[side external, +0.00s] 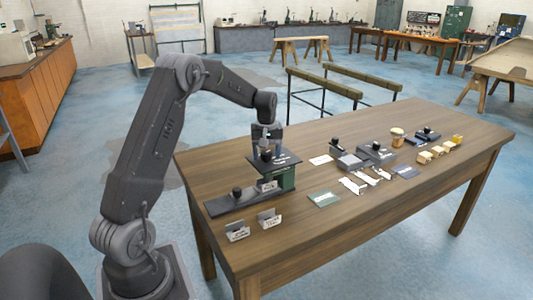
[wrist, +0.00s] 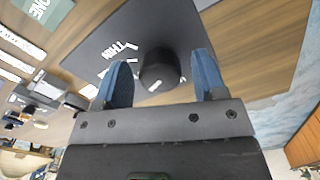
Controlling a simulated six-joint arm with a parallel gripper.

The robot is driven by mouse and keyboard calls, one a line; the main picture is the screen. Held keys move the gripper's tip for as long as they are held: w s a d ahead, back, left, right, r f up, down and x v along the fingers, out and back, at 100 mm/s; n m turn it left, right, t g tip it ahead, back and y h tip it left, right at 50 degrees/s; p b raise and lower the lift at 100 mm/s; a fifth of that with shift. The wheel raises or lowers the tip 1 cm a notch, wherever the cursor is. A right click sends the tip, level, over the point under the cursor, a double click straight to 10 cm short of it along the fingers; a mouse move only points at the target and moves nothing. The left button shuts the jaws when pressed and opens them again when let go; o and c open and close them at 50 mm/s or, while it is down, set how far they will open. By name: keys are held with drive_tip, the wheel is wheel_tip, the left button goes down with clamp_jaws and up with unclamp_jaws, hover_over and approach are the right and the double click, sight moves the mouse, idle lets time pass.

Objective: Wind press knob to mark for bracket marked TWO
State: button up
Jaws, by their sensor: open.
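The press (side external: 282,180) stands on the wooden table, with a green body and a dark top plate (wrist: 150,25) bearing white lettering; one word looks like "THIN". Its dark round knob (wrist: 160,68) shows in the wrist view, with a white pointer line and other white marks beside it. My gripper (side external: 266,140) is open above the press top, pointing down. In the wrist view its two blue-padded fingers (wrist: 157,80) stand on either side of the knob, with gaps visible. Two small metal brackets with labels, a left one (side external: 237,231) and a right one (side external: 269,218), stand at the table's near edge; their labels are unreadable.
A dark base strip with a black knob (side external: 237,191) extends left from the press. A green card (side external: 323,198) lies to the right; it reads "ONE" in the wrist view (wrist: 45,10). Dark boxes (side external: 376,152), cards and wooden blocks (side external: 425,157) fill the table's right part. The near right tabletop is clear.

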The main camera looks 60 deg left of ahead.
sight(267, 152)
drive_tip(key=c, duration=0.9)
drive_tip(key=shift+m, duration=1)
drive_tip(key=o, duration=0.9)
wheel_tip(267, 152, up, 14)
drive_tip(key=shift+f, duration=0.1)
